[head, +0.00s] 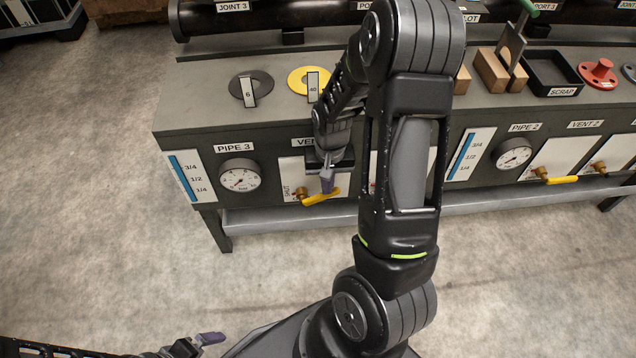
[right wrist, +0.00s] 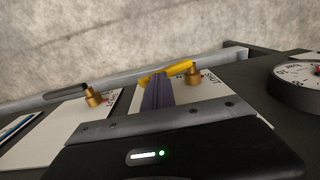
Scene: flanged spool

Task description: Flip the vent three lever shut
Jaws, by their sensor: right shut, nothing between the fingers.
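The yellow vent three lever (head: 316,198) is on a white panel below a partly hidden VENT label, beside the PIPE 3 gauge. It runs right from its brass valve (head: 301,194), away from the SHUT mark at the panel's left. My right gripper (head: 327,188) is shut and empty, its purple fingertips at the lever, seeming to touch it. In the right wrist view the fingers (right wrist: 157,94) reach the lever (right wrist: 178,70), with the brass valve (right wrist: 193,76) and SHUT mark to their right. My left gripper (head: 209,339) is low at left, away from the bench; its opening is unclear.
The PIPE 3 gauge (head: 239,178) is left of the lever. A grey rail (head: 270,218) runs below the panels. Another yellow lever (head: 562,180) is farther right. Flat discs, wooden blocks and a scrap tray (head: 551,72) stand on the bench top. The floor in front is mostly clear.

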